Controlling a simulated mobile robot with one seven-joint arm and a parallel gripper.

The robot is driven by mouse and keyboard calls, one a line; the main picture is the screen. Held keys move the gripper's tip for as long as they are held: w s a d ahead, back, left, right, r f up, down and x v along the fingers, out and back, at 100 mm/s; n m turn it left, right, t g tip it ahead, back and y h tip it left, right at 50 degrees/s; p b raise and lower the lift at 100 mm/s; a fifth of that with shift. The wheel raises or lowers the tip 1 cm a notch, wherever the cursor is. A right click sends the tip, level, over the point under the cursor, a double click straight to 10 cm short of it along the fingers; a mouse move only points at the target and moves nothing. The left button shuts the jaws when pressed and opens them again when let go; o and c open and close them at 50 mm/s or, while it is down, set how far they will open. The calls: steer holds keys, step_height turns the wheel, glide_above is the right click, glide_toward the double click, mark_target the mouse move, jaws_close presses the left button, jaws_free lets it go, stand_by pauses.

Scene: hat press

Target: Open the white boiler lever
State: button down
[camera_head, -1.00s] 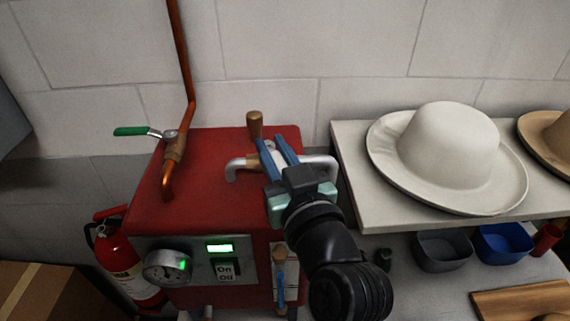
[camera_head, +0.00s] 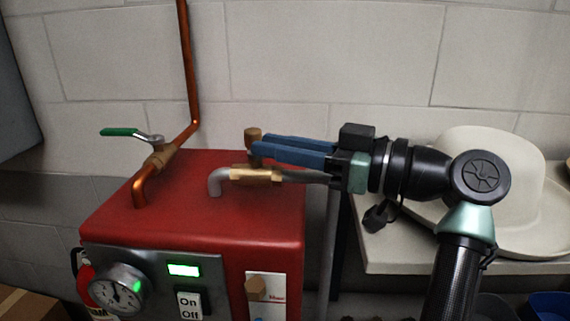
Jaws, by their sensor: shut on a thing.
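The red boiler (camera_head: 200,215) stands at the left, with a grey pipe (camera_head: 216,181) and a brass valve (camera_head: 256,174) on its top. My gripper (camera_head: 256,146) reaches in level from the right, its two blue fingers pointing left just above the valve and the pipe. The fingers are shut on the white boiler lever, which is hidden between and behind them. A brown knob (camera_head: 253,134) shows at the fingertips. A second lever, green (camera_head: 119,132), sits apart on the copper pipe's valve at the left.
A gauge (camera_head: 117,290), a green display (camera_head: 184,270) and an On/Off switch (camera_head: 188,305) are on the boiler's front. A shelf (camera_head: 395,250) with a white hat (camera_head: 500,160) stands at the right, behind my arm. A tiled wall (camera_head: 330,60) closes the back.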

steer(key=shift+w+n+g+y+b, duration=0.2)
steer(key=shift+n+g, duration=0.35)
steer(key=shift+g, duration=0.3)
steer(key=shift+w+n+g+y+b, duration=0.1)
steer(key=shift+w+n+g+y, duration=0.1)
steer(key=shift+n+g, duration=0.5)
steer(key=shift+g, duration=0.65)
steer(key=c, duration=0.8)
jaws_free()
steer(key=shift+o, duration=0.2)
step_height(320, 180, up, 10)
steer(key=b, duration=0.1)
